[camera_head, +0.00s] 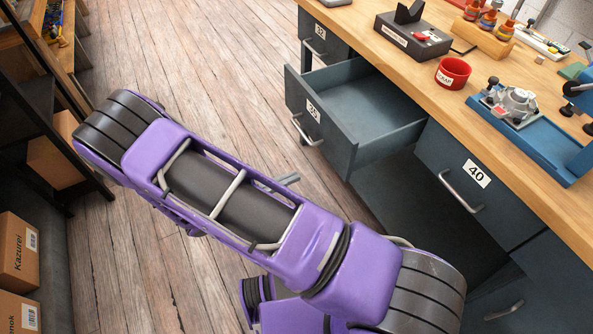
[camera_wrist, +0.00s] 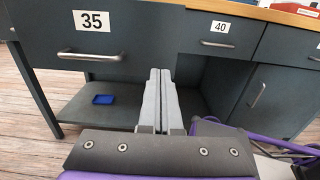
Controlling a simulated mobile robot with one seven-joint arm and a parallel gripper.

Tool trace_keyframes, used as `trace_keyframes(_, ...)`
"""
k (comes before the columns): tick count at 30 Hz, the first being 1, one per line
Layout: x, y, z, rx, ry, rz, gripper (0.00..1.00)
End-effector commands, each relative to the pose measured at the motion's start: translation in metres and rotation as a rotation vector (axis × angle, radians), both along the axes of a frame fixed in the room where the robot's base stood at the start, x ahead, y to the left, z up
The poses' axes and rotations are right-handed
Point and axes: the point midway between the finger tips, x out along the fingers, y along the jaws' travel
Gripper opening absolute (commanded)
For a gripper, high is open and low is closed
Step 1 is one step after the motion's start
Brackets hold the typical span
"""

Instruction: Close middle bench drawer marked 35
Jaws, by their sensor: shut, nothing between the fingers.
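The drawer marked 35 (camera_head: 305,101) stands pulled out of the bench in the head view, with its empty-looking inside showing. In the wrist view its dark front (camera_wrist: 125,35) carries a white label and a silver bar handle (camera_wrist: 90,56) at upper left. My gripper (camera_wrist: 160,73) is shut and empty, its two grey fingers side by side. The fingertips show against the lower right part of the drawer front, right of the handle. I cannot tell whether they touch it. In the head view, my purple arm hides much of the floor before the bench.
A shut drawer marked 40 (camera_head: 465,182) is to the right and one marked 32 (camera_head: 322,38) is beyond. A blue tray (camera_wrist: 103,99) lies on the lower shelf (camera_wrist: 75,115). Boxes (camera_head: 17,250) stand at left. The wooden floor (camera_head: 215,60) between is clear.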

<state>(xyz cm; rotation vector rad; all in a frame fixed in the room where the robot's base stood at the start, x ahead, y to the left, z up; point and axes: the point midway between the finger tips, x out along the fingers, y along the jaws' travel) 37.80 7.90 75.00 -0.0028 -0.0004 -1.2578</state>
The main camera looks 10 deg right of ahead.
Motion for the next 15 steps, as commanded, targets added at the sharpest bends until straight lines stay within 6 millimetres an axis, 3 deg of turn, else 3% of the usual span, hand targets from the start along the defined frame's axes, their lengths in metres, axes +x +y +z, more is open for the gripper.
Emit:
trace_keyframes(9,0.021,-0.066,0.0,0.0,-0.001,-0.002,0.0)
trace_keyframes(15,0.032,-0.096,0.0,0.001,-0.002,-0.001,0.0)
